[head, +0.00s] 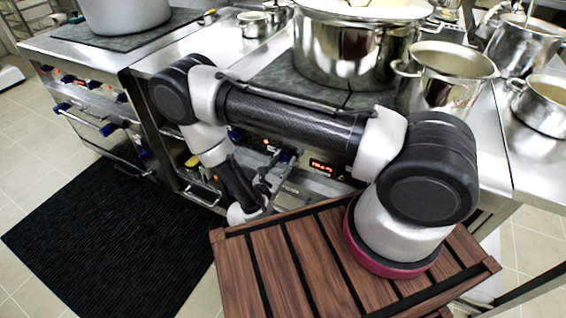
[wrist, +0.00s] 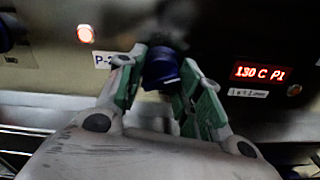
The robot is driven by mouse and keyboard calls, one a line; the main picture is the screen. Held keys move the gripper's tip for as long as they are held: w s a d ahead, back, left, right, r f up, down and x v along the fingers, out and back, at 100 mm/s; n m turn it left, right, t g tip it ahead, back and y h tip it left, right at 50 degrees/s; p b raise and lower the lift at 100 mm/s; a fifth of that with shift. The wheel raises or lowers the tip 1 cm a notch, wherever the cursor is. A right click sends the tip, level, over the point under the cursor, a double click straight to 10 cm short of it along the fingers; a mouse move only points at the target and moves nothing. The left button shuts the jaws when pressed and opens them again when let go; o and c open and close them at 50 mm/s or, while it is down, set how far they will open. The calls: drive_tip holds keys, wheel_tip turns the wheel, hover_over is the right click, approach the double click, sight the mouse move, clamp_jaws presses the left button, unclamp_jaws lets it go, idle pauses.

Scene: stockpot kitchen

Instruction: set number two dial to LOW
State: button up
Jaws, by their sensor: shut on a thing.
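In the wrist view my gripper (wrist: 160,88) reaches up to the stove's dark control panel. Its two green-padded fingers are closed on a dark blue dial (wrist: 162,70), one finger on each side. A small white label reading "P-2" (wrist: 103,60) sits just left of the dial, partly covered by the left finger. The dial's pointer and any setting marks are hidden or too dark to read. In the head view my gripper is low at the stove front, largely hidden behind my own arm.
Another orange lamp (wrist: 86,33) glows at the upper left. Large pots (head: 345,50) stand on the stovetop. A black mat (head: 100,240) lies on the floor.

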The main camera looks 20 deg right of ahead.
drive_tip(key=m, duration=0.4)
drive_tip(key=shift+m, duration=2.1)
drive_tip(key=o, duration=1)
